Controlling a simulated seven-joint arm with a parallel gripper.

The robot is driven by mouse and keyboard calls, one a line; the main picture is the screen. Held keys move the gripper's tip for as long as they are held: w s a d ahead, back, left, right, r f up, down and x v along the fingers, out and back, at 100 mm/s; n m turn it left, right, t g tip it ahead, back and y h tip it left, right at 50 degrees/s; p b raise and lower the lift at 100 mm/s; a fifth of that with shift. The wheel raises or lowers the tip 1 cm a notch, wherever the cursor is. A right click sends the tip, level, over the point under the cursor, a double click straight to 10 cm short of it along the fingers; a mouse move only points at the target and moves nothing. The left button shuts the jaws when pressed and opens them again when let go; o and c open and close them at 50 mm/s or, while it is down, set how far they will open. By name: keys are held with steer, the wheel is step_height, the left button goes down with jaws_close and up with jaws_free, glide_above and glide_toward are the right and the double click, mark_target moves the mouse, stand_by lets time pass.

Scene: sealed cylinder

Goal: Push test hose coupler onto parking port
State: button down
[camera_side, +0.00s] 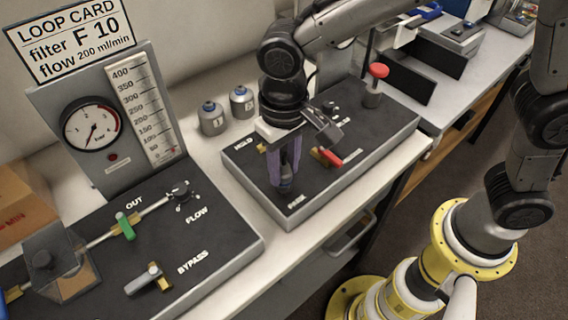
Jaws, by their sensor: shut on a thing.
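My gripper (283,165) points down over the front left part of the right-hand dark panel (345,178). Its purplish fingers are shut on a dark coupler (285,184), seen low between the fingertips. The coupler is close to the panel just behind the label that seems to read PARK (296,201). The parking port is hidden by the gripper and coupler, so I cannot tell whether the coupler touches it or is seated. The hose is not clearly visible.
A red-handled valve (327,156) lies just right of the gripper. A red knob (377,72) stands at the panel's back corner. Two grey canisters (212,118) stand behind left. The left panel (200,240) carries a gauge (91,127), a green-handled valve (125,224) and a bypass valve (150,277).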

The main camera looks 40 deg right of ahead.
mark_target(284, 164)
steer(key=shift+f, duration=0.25)
stand_by(0.3)
steer(key=shift+c, duration=2.3)
jaws_free()
step_height(284, 164, up, 14)
steer(key=shift+f, duration=0.1)
